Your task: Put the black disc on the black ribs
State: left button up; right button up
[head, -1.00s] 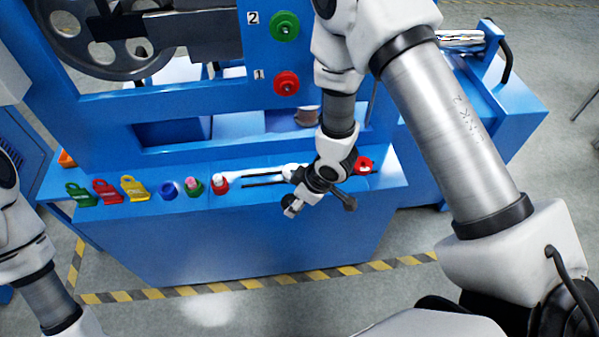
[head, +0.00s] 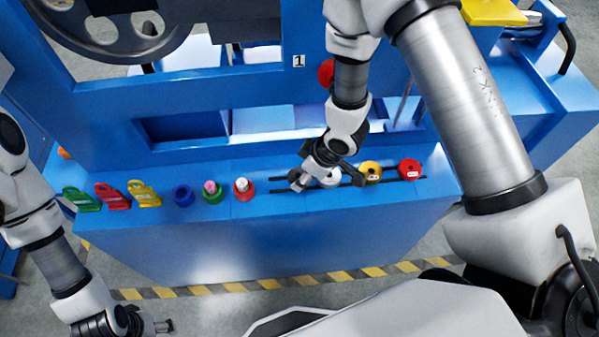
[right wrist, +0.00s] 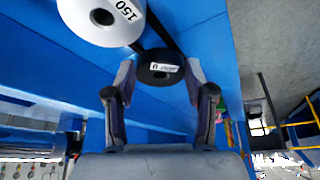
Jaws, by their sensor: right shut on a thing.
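The black disc (right wrist: 160,68), with a small white label, sits between the fingertips of my right gripper (right wrist: 160,78), which is shut on it. In the head view my right gripper (head: 298,181) is over the left part of the black ribs (head: 275,190) on the blue ledge and hides the disc. In the right wrist view a black rib (right wrist: 168,28) runs behind the disc; I cannot tell whether they touch. A white disc (head: 330,179) sits on the ribs just right of the gripper. My left gripper (head: 160,326) is low at the left, away from the ledge; its jaw opening is unclear.
A yellow disc (head: 371,169) and a red disc (head: 409,168) sit farther right on the ribs. Left on the ledge stand red (head: 243,190), green (head: 213,193) and blue (head: 183,196) pieces and several coloured tags. The blue frame rises behind.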

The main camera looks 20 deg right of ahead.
jog(key=shift+w+f, duration=0.1)
jog(key=shift+f, duration=0.7)
jog(key=shift+r, duration=0.3)
grip_shut()
jog(key=shift+f, duration=0.2)
jog(key=o, duration=1.4)
grip_release()
pick_arm(q)
jog(key=shift+w+f, duration=0.1)
jog(key=shift+f, duration=0.55)
pick_arm(e)
jog(key=shift+r, duration=0.3)
pick_arm(q)
jog(key=shift+r+p, duration=0.7)
pick_arm(e)
jog(key=v, duration=1.2)
